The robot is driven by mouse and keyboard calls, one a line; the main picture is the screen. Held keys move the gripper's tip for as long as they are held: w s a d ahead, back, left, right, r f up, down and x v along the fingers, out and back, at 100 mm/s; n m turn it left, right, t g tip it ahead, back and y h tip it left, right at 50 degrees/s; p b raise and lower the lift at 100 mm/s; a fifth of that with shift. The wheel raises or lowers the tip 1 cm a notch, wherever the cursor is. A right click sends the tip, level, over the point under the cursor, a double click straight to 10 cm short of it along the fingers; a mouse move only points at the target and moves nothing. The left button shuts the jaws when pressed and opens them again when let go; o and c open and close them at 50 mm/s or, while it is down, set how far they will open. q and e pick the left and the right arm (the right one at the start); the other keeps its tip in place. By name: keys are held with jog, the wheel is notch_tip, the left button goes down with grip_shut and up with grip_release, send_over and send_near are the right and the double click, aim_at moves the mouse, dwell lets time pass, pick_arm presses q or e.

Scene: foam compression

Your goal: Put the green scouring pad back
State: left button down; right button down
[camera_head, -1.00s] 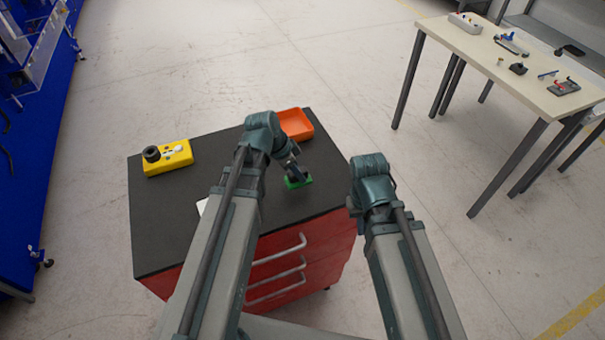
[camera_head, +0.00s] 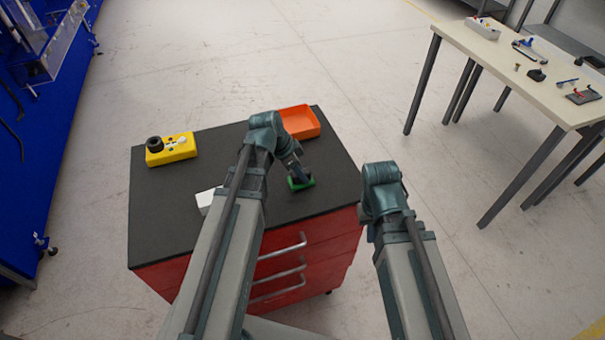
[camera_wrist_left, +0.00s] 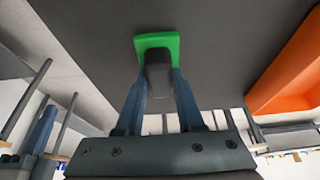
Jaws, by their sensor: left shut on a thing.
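The green scouring pad (camera_head: 308,183) is at the right part of the black cabinet top, just below the orange tray (camera_head: 301,122). My left gripper (camera_head: 299,176) is at the pad. In the left wrist view, the fingers (camera_wrist_left: 158,85) are shut on a dark block-like part in front of the green pad (camera_wrist_left: 157,41). The pad looks close to the black surface; I cannot tell whether it touches it. My right arm (camera_head: 382,190) is right of the cabinet, and its fingers are hidden.
The orange tray also shows at the right in the left wrist view (camera_wrist_left: 290,72). A yellow block (camera_head: 171,150) with a black ring stands at the back left of the top. A white object (camera_head: 207,198) is partly behind my left arm. A cluttered table (camera_head: 505,65) stands at right.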

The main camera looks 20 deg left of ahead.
pick_arm(q)
jog(key=shift+f, duration=0.2)
jog(key=c, duration=0.5)
grip_release()
jog(key=shift+d, duration=0.1)
jog(key=shift+r, duration=0.15)
jog(key=p+v, duration=1.1)
jog(key=v, duration=0.1)
jog(key=s+d+n+g+y, duration=0.1)
jog(key=s+d+n, duration=0.1)
jog(key=s+d, duration=0.2)
jog(key=s+d+f+n+g+y, duration=0.1)
jog(key=s+d+n+y, duration=0.1)
jog(key=d, duration=0.3)
jog(key=s+d+n+y, duration=0.2)
jog(key=s+d+n, duration=0.1)
jog(key=s+d, duration=0.2)
jog(key=shift+s+d+f+g, duration=0.2)
jog(key=shift+s+g, duration=0.1)
jog(key=shift+g, duration=0.1)
